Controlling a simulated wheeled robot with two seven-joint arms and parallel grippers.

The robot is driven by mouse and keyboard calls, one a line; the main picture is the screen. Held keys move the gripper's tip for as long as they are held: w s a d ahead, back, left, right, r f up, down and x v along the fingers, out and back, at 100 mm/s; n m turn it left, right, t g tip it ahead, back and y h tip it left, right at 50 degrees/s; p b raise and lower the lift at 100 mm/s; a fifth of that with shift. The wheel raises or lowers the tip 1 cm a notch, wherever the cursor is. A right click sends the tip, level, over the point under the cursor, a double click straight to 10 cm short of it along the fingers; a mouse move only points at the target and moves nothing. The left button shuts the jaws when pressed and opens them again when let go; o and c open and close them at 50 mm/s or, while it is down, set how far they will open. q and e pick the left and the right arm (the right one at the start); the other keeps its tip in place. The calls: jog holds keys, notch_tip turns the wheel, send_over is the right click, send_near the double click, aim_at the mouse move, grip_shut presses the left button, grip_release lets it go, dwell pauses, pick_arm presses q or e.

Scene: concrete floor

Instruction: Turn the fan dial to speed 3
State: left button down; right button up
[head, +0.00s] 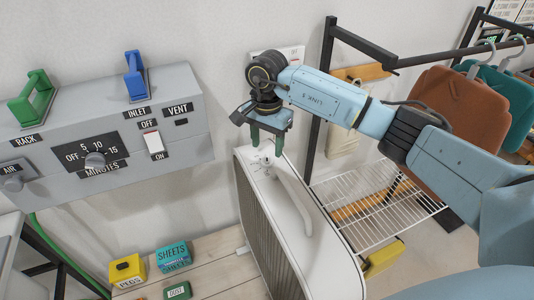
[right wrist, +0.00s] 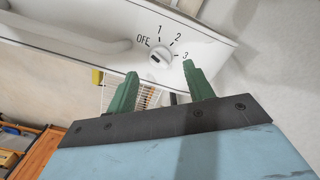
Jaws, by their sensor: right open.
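The fan (head: 318,240) is a tall white unit with a slatted front and a top handle, standing against the wall in the head view. Its round white dial (right wrist: 159,55) shows in the right wrist view, with OFF, 1, 2 and 3 printed around it. A dark mark is on the knob, but I cannot tell surely which setting it points to. My right gripper (head: 266,145) is over the back end of the fan top, at the dial. Its green fingers (right wrist: 160,86) are open, apart and empty, with the dial ahead between their tips. My left gripper is out of view.
A grey wall panel (head: 190,140) with switches and a timer knob is on the left. Small boxes (head: 173,258) lie on the wooden surface left of the fan.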

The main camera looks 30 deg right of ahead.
aim_at(267, 157)
jog(key=shift+f, duration=2.15)
jog(key=shift+c, duration=0.2)
jog(key=c, duration=0.9)
jog(key=shift+c, duration=0.2)
